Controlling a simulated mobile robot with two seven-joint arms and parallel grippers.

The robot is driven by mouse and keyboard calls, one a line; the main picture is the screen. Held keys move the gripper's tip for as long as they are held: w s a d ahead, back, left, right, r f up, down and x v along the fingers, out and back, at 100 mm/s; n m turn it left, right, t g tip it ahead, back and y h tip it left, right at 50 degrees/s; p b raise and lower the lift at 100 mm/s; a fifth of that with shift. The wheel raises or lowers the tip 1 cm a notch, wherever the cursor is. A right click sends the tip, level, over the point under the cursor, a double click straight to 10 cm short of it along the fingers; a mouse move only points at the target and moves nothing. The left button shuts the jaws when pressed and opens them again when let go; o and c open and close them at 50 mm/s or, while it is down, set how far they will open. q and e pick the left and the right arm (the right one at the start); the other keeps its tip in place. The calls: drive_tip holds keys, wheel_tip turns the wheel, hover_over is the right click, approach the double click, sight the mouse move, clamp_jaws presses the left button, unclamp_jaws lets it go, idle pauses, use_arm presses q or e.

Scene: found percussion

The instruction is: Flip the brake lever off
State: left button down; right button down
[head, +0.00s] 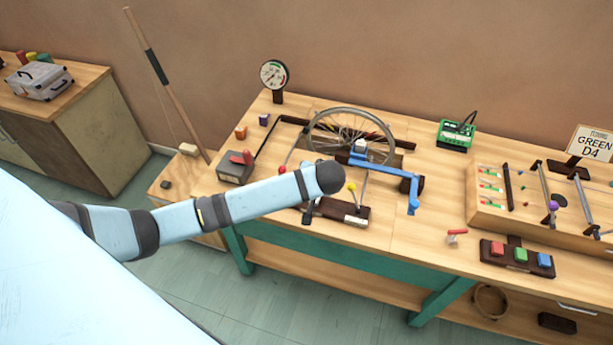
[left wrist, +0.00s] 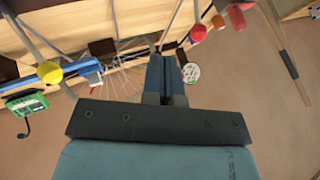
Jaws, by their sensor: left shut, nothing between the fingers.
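A red lever (head: 242,158) stands on a dark box (head: 235,173) at the bench's left end. A smaller red-handled lever (head: 457,232) lies near the front edge. I cannot tell for certain which is the brake lever. A spoked wheel (head: 352,125) stands behind my left arm, with a blue arm (head: 385,170) beside it. My right gripper is not in view.
A yellow ball (head: 351,187) on a rod and a red ball (head: 282,169) stand close to my left wrist. A gauge (head: 274,75), a green device (head: 456,134) and a pad with coloured buttons (head: 517,256) are also on the bench.

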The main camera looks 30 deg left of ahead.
use_arm(q)
drive_tip(key=w+a+f+p, duration=0.1)
drive_tip(key=w+a+f, duration=0.1)
drive_tip(key=a+f, duration=0.2)
drive_tip(key=shift+w+a+f+p, duration=0.2)
drive_tip(key=shift+a+f+p, duration=0.2)
drive_tip(key=shift+a, duration=1.35)
